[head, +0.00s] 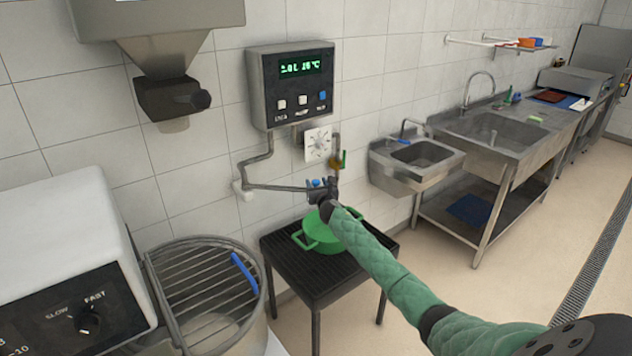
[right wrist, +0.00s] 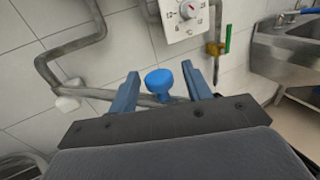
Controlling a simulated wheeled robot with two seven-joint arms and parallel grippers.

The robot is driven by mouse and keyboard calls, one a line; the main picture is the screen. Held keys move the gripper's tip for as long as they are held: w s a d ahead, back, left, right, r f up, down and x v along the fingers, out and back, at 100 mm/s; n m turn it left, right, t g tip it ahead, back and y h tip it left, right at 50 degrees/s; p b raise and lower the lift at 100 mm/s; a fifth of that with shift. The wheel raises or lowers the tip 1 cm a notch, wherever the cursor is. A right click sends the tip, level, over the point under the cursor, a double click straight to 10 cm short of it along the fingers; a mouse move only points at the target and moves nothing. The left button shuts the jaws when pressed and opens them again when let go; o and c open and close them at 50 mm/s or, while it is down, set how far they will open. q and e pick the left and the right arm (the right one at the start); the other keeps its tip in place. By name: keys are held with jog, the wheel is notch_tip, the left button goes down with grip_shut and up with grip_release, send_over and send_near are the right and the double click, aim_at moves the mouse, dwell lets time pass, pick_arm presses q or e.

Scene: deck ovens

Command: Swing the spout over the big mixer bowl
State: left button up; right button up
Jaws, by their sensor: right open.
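The spout is a grey bent pipe (head: 277,187) under the water meter box (head: 290,85). In the right wrist view the pipe (right wrist: 45,65) runs from the upper left and along behind the fingers. A blue knob (right wrist: 158,84) sits at its near end; it also shows in the head view (head: 316,183). My right gripper (right wrist: 160,72) is open, with its fingers on either side of the knob; I cannot tell whether they touch it. In the head view my right gripper (head: 325,190) is small and partly hidden. The big mixer bowl (head: 240,325) stands at lower left under a wire guard. My left gripper is out of view.
A green pot (head: 322,238) stands on a dark slatted stand (head: 290,272) below my right arm. The guard's blue handle (head: 244,273) is on the bowl's right side. A white dial plate (head: 318,145) and a small sink (head: 418,158) are on the wall nearby.

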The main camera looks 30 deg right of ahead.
jog(key=shift+w+d, duration=0.15)
jog(key=shift+w, duration=0.45)
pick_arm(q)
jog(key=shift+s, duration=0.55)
pick_arm(e)
jog(key=shift+c, duration=0.2)
